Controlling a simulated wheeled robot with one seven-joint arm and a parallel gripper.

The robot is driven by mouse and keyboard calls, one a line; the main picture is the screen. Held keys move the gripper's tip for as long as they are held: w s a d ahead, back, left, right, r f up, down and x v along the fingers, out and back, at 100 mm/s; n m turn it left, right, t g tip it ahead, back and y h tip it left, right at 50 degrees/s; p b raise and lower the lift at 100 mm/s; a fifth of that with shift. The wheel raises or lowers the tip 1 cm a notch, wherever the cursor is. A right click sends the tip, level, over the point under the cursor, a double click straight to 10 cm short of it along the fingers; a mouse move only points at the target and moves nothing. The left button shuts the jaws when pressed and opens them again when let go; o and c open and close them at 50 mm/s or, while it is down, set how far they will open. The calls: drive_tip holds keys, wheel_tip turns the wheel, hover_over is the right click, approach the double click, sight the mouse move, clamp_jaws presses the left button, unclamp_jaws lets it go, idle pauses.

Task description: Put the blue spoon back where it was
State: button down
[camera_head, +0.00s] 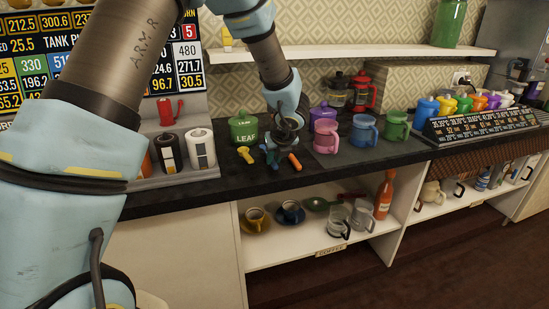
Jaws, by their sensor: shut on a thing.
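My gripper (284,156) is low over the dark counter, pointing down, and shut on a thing. A small blue piece, which looks like the blue spoon (271,158), shows at the jaws; the gripper covers most of it. A yellow scoop-like spoon (246,155) lies to the left of the gripper. An orange-handled piece (294,162) lies close to its right. I cannot tell whether the blue spoon touches the counter.
Black and white canisters (200,149) stand left. The counter's front edge is close.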

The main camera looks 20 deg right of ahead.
drive_tip(key=shift+f+b, duration=0.5)
drive_tip(key=shift+f, duration=0.05)
drive_tip(key=c, duration=1.2)
unclamp_jaws()
drive_tip(key=shift+o, duration=0.5)
drive_tip(key=o, duration=0.5)
drive_tip(key=shift+r, duration=0.2)
drive_tip(key=p+v, duration=0.4)
drive_tip(key=v, duration=0.2)
drive_tip(key=shift+w+r, duration=0.2)
drive_tip(key=shift+r, duration=0.35)
